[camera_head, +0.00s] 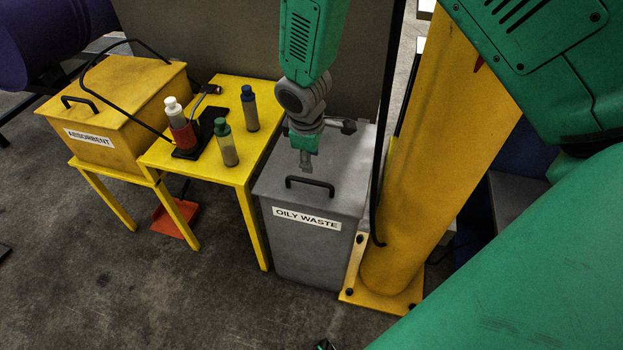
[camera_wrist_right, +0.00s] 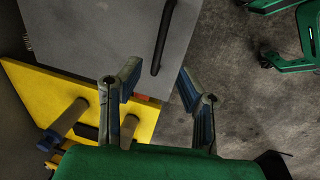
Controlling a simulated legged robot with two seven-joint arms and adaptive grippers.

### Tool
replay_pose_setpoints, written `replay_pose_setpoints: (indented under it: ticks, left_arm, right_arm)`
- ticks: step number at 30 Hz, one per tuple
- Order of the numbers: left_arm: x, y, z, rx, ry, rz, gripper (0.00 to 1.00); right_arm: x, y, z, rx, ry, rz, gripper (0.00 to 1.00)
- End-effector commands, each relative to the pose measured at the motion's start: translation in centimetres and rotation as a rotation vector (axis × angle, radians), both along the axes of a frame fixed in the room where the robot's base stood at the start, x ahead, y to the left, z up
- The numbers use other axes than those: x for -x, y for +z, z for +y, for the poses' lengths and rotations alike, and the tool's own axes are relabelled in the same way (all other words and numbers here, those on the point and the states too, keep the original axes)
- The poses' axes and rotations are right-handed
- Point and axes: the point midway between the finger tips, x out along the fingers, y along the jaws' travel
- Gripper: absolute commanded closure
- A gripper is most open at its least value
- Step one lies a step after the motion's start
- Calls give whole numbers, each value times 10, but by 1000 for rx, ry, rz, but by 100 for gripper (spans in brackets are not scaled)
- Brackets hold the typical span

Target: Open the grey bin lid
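The grey bin (camera_head: 300,255) stands on the floor with an "OILY WASTE" label on its front. Its grey lid (camera_head: 335,172) is shut flat, with a black bar handle (camera_head: 311,184) near the front edge. My right gripper (camera_head: 318,145) is above the lid, behind the handle in the head view. In the right wrist view the right gripper (camera_wrist_right: 160,100) has its two fingers apart with nothing between them. The handle (camera_wrist_right: 163,38) lies beyond the fingertips, apart from them, on the lid (camera_wrist_right: 105,35).
A yellow table (camera_head: 212,172) with bottles (camera_head: 227,143) and a black tray stands left of the bin. A yellow "ABSORBENT" box (camera_head: 130,100) is further left. A yellow post (camera_head: 425,170) and a hanging black cable stand close on the right. Floor in front is clear.

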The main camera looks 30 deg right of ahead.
Motion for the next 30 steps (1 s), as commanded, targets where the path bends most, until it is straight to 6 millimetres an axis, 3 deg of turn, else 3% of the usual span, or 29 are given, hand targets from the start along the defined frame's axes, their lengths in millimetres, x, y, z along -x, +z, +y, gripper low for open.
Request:
replay_pose_setpoints:
  ticks: [3,12,18,27,30]
  left_arm:
    - [1,-8,0,0,0,2,60]
    - [1,-18,0,0,0,2,60]
    - [0,-20,0,0,0,0,60]
    - [0,-20,0,0,0,0,60]
    - [0,-20,0,0,0,0,60]
  right_arm:
    - [-3,-31,-4,0,-2,3,68]
    - [-11,-84,-12,-1,-2,3,68]
    - [-13,-98,-15,-1,-3,2,68]
    - [-13,-99,-15,-1,-3,2,68]
    - [-13,-99,-15,-1,-3,2,100]
